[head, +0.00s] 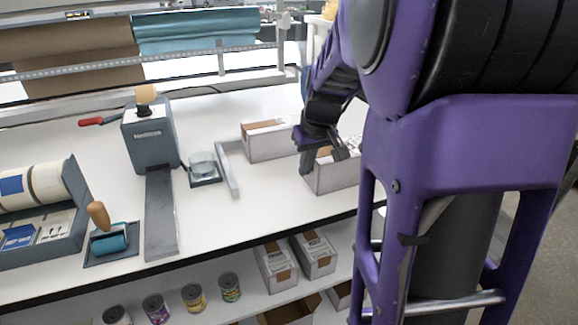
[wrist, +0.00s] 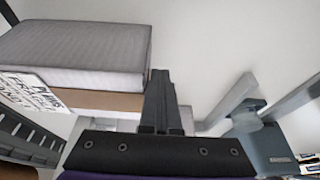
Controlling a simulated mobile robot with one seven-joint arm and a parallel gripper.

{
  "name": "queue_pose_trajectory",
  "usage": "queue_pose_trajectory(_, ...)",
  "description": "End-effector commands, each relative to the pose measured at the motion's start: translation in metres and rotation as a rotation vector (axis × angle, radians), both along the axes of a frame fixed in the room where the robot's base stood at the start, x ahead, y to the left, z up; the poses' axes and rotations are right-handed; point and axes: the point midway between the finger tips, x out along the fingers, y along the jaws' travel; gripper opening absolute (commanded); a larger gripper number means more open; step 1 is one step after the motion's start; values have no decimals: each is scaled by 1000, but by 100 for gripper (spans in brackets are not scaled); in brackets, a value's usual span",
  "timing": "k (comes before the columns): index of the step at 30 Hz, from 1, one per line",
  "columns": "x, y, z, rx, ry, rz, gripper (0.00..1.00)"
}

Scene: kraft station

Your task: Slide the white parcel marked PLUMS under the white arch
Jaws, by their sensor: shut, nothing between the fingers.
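In the wrist view, a pale parcel (wrist: 75,45) with a brown cardboard side fills the upper left. In the head view my gripper (head: 340,153) is over the bench beside two white box-like parcels, one behind (head: 268,143) and one in front (head: 335,177). No label is readable there, so I cannot tell which is PLUMS. I cannot make out a white arch.
A grey angled bar (head: 229,170) lies left of the boxes and shows in the wrist view (wrist: 232,98). A shelf below holds cans (head: 193,297) and boxes.

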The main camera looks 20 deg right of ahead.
Motion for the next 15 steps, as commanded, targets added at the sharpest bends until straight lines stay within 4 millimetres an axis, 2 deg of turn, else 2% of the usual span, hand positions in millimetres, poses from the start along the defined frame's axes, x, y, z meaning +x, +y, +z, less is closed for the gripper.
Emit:
queue_pose_trajectory(8, 1, -5, 0, -1, -1, -1, 0)
queue_pose_trajectory(15, 1, -18, -1, -1, 0, -1, 0)
